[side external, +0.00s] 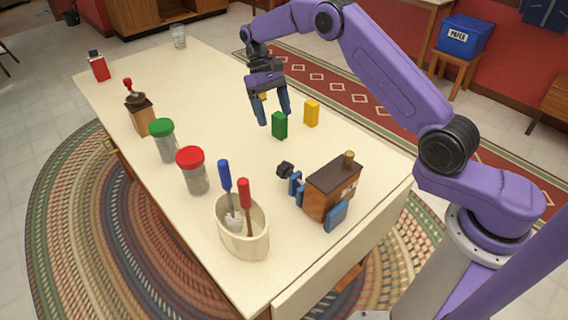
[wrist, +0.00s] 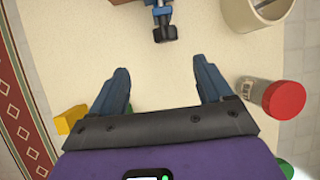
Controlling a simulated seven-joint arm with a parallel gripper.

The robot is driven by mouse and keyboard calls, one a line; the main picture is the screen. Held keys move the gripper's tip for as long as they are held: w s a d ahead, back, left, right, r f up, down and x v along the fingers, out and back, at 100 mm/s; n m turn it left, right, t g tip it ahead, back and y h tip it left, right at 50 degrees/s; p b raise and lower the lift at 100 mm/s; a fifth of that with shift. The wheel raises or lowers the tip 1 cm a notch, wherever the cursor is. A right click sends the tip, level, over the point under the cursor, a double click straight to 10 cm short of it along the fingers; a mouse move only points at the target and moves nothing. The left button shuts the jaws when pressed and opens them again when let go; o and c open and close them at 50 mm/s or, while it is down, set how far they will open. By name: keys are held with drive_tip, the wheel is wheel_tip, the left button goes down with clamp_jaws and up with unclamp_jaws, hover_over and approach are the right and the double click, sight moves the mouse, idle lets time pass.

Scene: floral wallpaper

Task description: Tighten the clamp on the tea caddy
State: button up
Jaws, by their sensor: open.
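The tea caddy (side external: 331,190) is a brown box with a dark top and a small knob, near the table's right front edge. A blue clamp (side external: 297,187) sits on it, with a blue jaw on each side and a black handle (side external: 285,169) sticking out toward the table's middle. In the wrist view the handle (wrist: 165,33) shows at the top centre, beyond my fingertips. My gripper (side external: 273,115) is open and empty above the table, apart from the clamp. In the wrist view its two blue fingers (wrist: 160,78) are spread wide with bare table between them.
A green block (side external: 280,125) and a yellow block (side external: 311,113) stand near my gripper. A cream crock (side external: 242,240) with utensils, a red-lidded jar (side external: 194,172), a green-lidded jar (side external: 164,142) and a grinder (side external: 140,112) line the left side. The table's far middle is clear.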

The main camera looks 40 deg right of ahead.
sight(284, 161)
drive_tip(key=shift+t+y, duration=0.3)
drive_tip(key=shift+y, duration=0.3)
drive_tip(key=x, duration=1.5)
drive_tip(key=shift+s+d+f, duration=0.2)
drive_tip(key=shift+s+d, duration=0.1)
drive_tip(key=shift+s, duration=0.05)
drive_tip(key=c, duration=1)
